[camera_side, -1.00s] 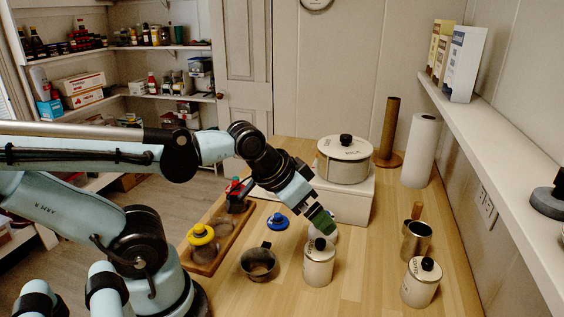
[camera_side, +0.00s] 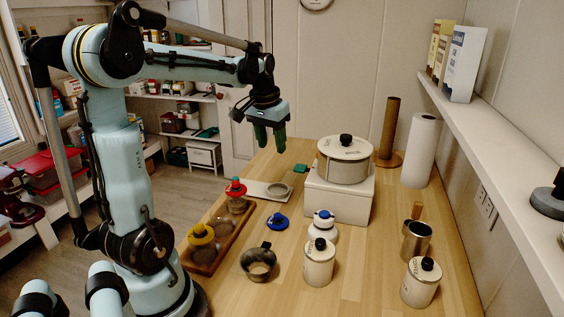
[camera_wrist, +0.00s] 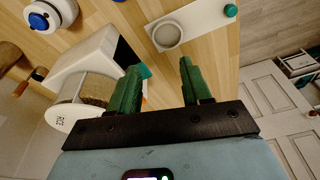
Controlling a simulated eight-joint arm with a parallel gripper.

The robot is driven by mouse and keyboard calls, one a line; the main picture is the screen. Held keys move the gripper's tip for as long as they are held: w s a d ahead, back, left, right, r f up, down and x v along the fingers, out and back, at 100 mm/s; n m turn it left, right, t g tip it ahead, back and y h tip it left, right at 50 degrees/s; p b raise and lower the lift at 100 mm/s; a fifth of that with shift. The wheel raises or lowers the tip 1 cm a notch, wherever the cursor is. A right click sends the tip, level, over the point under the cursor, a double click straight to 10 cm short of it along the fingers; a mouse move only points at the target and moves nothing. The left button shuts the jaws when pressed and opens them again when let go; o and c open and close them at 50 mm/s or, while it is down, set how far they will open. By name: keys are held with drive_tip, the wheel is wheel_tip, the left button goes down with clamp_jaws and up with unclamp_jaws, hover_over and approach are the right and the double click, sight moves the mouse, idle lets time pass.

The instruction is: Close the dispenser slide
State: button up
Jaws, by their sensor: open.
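The dispenser is a white box (camera_side: 337,201) with a round pot marked RICE (camera_side: 345,170) on top. In the wrist view the box (camera_wrist: 93,57) shows a dark opening at one end, with a teal knob (camera_wrist: 145,71) beside it; the knob also shows in the side view (camera_side: 300,168). A white plate (camera_wrist: 203,22) with a round recess lies apart from the opening; a second teal knob (camera_wrist: 231,10) is near its far end. In the side view this plate (camera_side: 256,186) lies left of the box. My gripper (camera_side: 270,147) is open, empty, pointing down above the table.
A wooden tray (camera_side: 208,269) holds jars with red and yellow tops. A paper roll (camera_side: 421,150) stands at right.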

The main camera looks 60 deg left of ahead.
sight(236, 178)
drive_tip(key=s+a+f+n+g+h, duration=0.1)
drive_tip(key=s+a+f+n, duration=0.15)
drive_tip(key=a, duration=0.45)
drive_tip(key=s+a+f+n+g, duration=0.1)
drive_tip(key=s+a, duration=0.2)
drive_tip(key=a, duration=0.4)
drive_tip(key=shift+m, duration=0.25)
wheel_tip(236, 178, down, 12)
drive_tip(key=shift+r, duration=0.1)
drive_tip(key=shift+c, duration=0.3)
clamp_jaws()
drive_tip(key=shift+d, duration=0.1)
